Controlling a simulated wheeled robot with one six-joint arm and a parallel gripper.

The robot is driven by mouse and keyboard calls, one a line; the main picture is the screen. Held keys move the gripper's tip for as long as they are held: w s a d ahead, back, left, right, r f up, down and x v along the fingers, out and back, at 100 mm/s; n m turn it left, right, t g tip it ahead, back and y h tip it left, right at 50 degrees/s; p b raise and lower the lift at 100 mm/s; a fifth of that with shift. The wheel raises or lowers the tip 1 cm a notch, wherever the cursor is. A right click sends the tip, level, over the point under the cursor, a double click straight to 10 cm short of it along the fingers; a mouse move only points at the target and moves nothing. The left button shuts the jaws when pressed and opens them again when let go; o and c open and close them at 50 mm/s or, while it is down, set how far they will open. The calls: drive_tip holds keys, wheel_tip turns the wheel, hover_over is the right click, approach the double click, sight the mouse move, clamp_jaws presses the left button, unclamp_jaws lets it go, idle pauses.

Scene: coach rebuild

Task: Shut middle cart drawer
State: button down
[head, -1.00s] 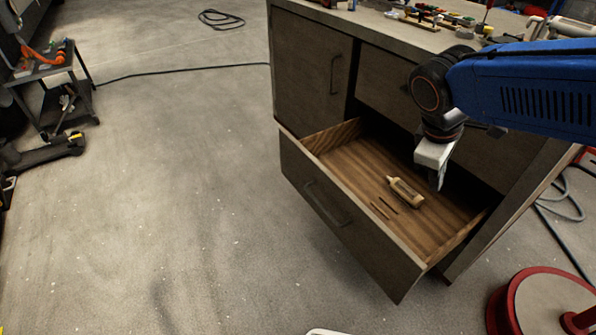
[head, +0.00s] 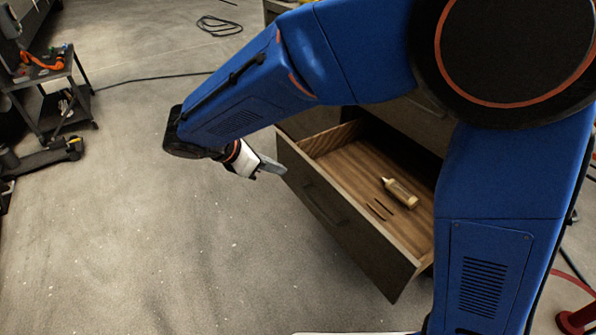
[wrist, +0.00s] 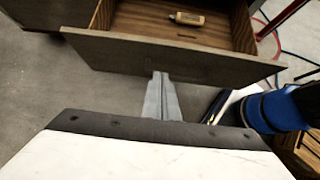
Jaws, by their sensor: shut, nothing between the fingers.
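The open cart drawer (head: 328,207) is pulled well out of the cart, its dark front facing the lower left. Its wooden inside holds a bottle (head: 400,193) and a couple of thin sticks (head: 379,209). My gripper (head: 284,170) is shut and empty, outside the drawer near the far end of its front. In the wrist view the shut fingers (wrist: 160,76) point at the drawer front (wrist: 185,62), close to its handle; I cannot tell whether they touch it. My blue arm hides much of the cart in the head view.
A dark side table (head: 45,85) with orange items stands at the left. A black cable (head: 150,76) lies on the floor behind. Open concrete floor lies left of the drawer. A red object (head: 575,318) is at the lower right.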

approach(318, 175)
wheel_tip(318, 175, down, 4)
drive_tip(key=shift+w+d, duration=0.5)
drive_tip(key=shift+d, duration=0.3)
drive_tip(key=shift+w+d, duration=0.5)
drive_tip(key=shift+d, duration=0.25)
drive_tip(key=w+d, duration=1)
drive_tip(key=d, duration=0.4)
drive_tip(key=w+d, duration=1)
drive_tip(key=d, duration=0.5)
drive_tip(key=shift+d, duration=0.3)
drive_tip(key=shift+r, duration=0.1)
